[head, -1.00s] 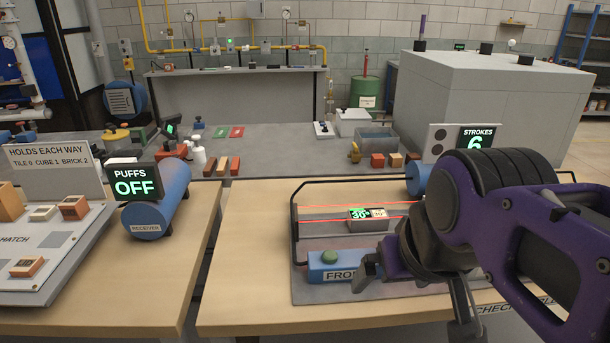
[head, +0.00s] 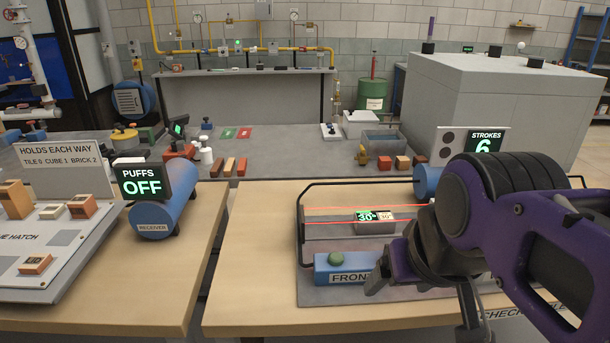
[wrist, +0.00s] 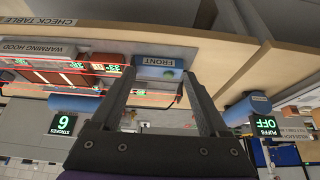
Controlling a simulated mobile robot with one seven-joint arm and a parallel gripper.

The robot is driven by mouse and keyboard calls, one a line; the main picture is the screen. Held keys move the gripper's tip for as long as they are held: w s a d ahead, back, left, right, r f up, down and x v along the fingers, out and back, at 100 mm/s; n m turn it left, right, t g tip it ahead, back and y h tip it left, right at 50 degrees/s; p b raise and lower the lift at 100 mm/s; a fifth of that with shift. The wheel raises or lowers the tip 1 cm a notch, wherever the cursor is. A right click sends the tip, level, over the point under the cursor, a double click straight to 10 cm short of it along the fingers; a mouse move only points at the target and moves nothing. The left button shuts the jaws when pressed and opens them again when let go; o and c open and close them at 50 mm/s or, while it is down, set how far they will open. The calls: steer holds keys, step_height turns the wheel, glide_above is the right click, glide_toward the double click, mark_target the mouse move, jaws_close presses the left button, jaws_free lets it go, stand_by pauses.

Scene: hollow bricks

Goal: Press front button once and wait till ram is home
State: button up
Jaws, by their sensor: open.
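The front button is a green dome (head: 336,258) on a blue box marked FRONT (head: 330,277), at the near edge of a grey plate on the right table. It also shows in the wrist view (wrist: 168,73), where the picture is upside down. My gripper (head: 424,298) is open and empty, right of the button. One finger covers the box's right end in the head view; I cannot tell whether it touches. I cannot make out the ram; my arm covers that part of the plate.
A grey block (head: 374,228) with a lit 30° display lies behind the box, between red lines. A black rail (head: 300,215) borders the plate. The PUFFS display (head: 142,181) reads OFF above the blue receiver (head: 155,215) on the left table. Bare tabletop (head: 250,260) lies left of the plate.

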jaws_close()
stand_by(1.4)
